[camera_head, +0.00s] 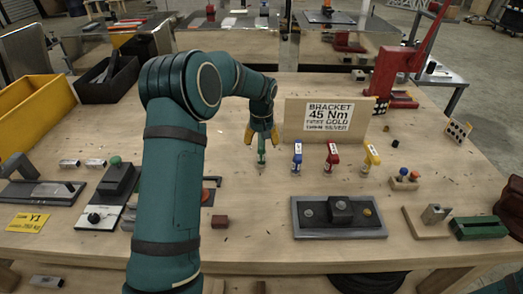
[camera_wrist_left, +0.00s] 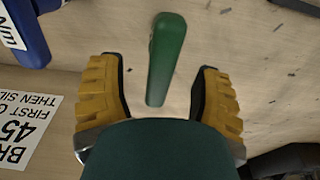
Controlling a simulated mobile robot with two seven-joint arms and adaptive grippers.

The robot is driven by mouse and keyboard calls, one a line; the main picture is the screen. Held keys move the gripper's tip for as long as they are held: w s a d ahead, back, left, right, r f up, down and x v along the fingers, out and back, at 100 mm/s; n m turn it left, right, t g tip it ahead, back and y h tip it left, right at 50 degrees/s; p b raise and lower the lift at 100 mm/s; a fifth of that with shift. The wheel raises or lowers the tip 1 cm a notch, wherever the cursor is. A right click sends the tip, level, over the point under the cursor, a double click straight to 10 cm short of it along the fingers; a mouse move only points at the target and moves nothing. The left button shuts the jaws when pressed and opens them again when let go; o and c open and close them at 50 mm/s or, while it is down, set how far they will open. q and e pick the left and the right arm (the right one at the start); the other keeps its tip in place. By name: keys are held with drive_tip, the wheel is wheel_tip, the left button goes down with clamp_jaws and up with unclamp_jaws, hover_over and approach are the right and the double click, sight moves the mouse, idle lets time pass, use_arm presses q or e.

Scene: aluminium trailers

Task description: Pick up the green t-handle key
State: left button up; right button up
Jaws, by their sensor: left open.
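The green t-handle key (camera_head: 261,158) stands at the left end of a row of t-handle keys on the wooden table. My left gripper (camera_head: 262,136) is directly above it, with yellow fingers pointing down. In the left wrist view the green key's handle (camera_wrist_left: 166,60) lies between the two spread fingers (camera_wrist_left: 160,72), with a gap on both sides. The left gripper is open and holds nothing. The key's lower part is hidden in the wrist view. My right gripper is not in view.
Blue (camera_head: 297,157), red (camera_head: 332,156) and yellow (camera_head: 370,157) t-handle keys stand to the right. A bracket sign (camera_head: 328,119) stands just behind them. A dark plate with a block (camera_head: 340,229) lies in front. A yellow bin (camera_head: 38,107) stands at the left.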

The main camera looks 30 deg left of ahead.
use_arm(q)
wheel_tip(320, 180, down, 3)
drive_tip(key=shift+w+a+r, duration=0.1)
drive_tip(key=shift+w+r, duration=0.05)
clamp_jaws()
drive_tip(key=shift+r, duration=0.1)
wheel_tip(320, 180, up, 10)
drive_tip(key=shift+r+p, duration=0.1)
drive_tip(key=shift+p, duration=0.6)
